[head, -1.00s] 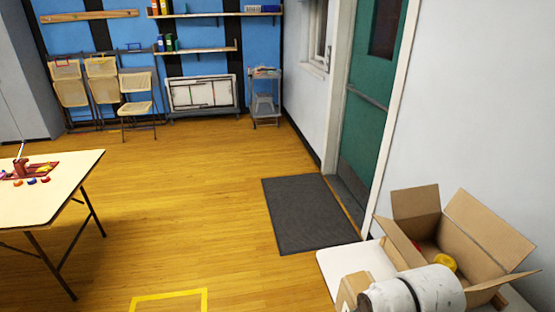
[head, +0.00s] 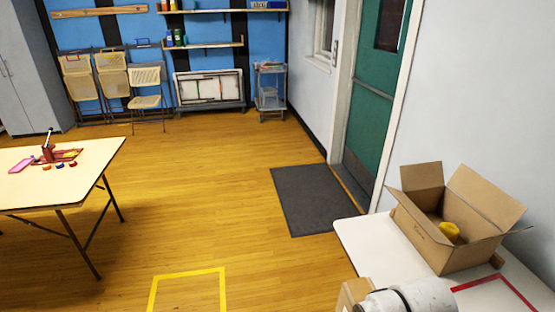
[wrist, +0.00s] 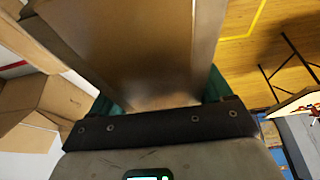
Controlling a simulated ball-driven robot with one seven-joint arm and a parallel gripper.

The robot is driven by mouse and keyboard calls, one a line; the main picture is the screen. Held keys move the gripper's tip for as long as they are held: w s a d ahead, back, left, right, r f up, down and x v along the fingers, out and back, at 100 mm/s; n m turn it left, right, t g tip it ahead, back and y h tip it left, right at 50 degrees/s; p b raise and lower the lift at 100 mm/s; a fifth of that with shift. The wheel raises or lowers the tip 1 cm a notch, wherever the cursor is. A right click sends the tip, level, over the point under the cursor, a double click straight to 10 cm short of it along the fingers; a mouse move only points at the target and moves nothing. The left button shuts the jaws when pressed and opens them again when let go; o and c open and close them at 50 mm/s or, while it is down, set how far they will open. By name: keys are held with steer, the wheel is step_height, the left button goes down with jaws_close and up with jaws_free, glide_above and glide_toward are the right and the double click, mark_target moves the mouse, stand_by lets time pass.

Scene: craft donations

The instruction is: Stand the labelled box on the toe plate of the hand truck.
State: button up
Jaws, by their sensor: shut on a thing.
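A brown cardboard box (wrist: 150,45) fills the upper middle of the wrist view, close to the camera. My gripper (wrist: 160,98) is shut on it, with a green finger on either side. In the head view only a small part of this box (head: 353,293) shows at the bottom edge, beside my pale wrist. No label shows on the faces that I can see. The hand truck and its toe plate are not in either view.
An open carton (head: 430,240) holding a yellow thing stands on a white table (head: 375,240) at right, near red tape (head: 495,285). A yellow tape outline (head: 187,273) marks the floor. A craft table (head: 70,180) stands left. A dark mat (head: 315,200) lies by the green door.

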steer(key=s+f+m+b, duration=0.2)
steer(key=s+f+b, duration=0.2)
steer(key=f, duration=1.1)
steer(key=shift+s+f+h, duration=0.15)
steer(key=shift+s+h, duration=0.25)
steer(key=shift+s, duration=0.25)
